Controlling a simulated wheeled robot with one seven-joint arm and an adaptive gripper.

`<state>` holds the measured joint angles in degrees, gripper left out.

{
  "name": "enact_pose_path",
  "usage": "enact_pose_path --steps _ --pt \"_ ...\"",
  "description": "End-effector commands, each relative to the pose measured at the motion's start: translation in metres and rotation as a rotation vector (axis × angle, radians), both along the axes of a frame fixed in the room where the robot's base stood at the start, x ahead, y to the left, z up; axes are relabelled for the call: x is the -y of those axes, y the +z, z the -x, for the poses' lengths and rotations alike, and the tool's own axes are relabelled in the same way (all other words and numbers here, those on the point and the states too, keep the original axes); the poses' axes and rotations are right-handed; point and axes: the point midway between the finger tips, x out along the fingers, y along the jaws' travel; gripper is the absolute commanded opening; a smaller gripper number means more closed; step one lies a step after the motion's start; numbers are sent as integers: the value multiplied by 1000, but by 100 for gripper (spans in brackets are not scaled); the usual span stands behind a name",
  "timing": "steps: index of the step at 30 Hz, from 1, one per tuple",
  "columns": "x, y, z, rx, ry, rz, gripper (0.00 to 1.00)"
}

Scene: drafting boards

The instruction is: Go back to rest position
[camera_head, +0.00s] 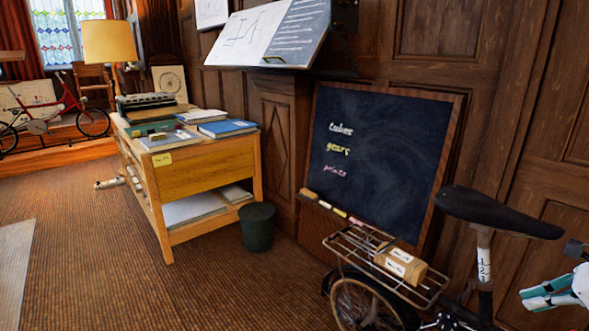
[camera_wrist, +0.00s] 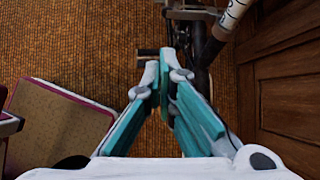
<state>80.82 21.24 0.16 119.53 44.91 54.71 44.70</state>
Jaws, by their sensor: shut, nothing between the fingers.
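My gripper (camera_head: 548,297) shows at the right edge of the head view, with teal and white fingers. It is beside the bicycle's seat post and below its black saddle (camera_head: 497,212). In the wrist view my gripper (camera_wrist: 164,85) points down, with its fingertips together and nothing between them. Part of the bicycle frame (camera_wrist: 200,62) lies just beyond the fingertips there. The rest of my arm is out of the head view.
The bicycle's rear rack (camera_head: 357,257) carries a small tan package (camera_head: 400,266). A chalkboard (camera_head: 378,150) leans on the panelled wall. A wooden desk (camera_head: 208,170) and a dark green bin (camera_head: 257,228) stand left.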

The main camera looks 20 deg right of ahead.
Motion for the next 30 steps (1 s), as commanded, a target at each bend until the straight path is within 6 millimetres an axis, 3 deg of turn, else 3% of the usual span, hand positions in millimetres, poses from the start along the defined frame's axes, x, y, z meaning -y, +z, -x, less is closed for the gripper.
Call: enact_pose_path --steps 4,7,13,17,21,25,30 --pt "-51 30 -36 -5 253 84 0" --pt "-103 54 -56 -7 496 163 0" --pt "-206 91 -66 0 984 321 0" --pt "-264 107 -53 10 1294 424 0" --pt "-315 119 -26 25 1619 537 0" --pt "-349 125 6 43 1910 642 0" --pt "-369 126 42 61 2204 759 0"
